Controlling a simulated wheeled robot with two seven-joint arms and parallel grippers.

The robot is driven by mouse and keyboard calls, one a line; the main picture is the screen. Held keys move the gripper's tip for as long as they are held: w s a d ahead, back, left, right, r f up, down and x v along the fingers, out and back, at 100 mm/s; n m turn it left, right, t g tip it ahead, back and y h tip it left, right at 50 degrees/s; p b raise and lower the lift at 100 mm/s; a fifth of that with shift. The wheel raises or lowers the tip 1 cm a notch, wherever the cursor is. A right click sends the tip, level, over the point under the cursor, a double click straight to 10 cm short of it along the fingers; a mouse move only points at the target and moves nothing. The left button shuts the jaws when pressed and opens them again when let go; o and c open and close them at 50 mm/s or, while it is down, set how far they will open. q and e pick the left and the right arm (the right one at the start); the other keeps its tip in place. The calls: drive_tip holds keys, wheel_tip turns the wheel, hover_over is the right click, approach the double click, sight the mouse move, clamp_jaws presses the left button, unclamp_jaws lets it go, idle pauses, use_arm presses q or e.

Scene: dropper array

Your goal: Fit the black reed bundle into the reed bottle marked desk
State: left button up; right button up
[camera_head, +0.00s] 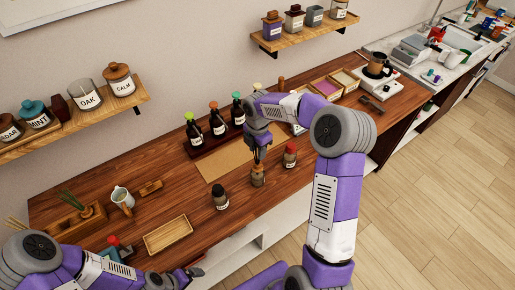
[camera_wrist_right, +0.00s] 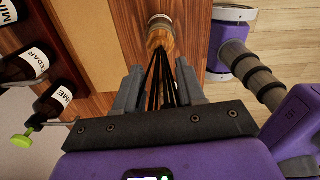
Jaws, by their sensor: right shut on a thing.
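My right gripper (camera_head: 260,143) is shut on the black reed bundle (camera_wrist_right: 162,85), which points down between the fingers. The gripper also shows in the right wrist view (camera_wrist_right: 159,82). Directly below is a small amber-brown reed bottle (camera_head: 258,178), which also shows in the right wrist view (camera_wrist_right: 160,36). The reeds' lower ends meet the bottle's top in the picture; I cannot tell whether they are inside. Its label is too small to read. My left gripper (camera_head: 188,275) is low at the table's front edge; its fingers are unclear.
A dark-capped bottle (camera_head: 220,197) stands to the left and a red-capped bottle (camera_head: 290,155) to the right. Several dark bottles (camera_head: 217,122) stand in a rack behind a tan mat (camera_head: 225,160). A wooden tray (camera_head: 168,235) lies at the front left.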

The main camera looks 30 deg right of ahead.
use_arm(q)
drive_tip(key=shift+f, duration=0.2)
use_arm(e)
drive_tip(key=shift+f, duration=0.35)
drive_tip(key=o, duration=1.1)
drive_tip(key=shift+r, duration=0.1)
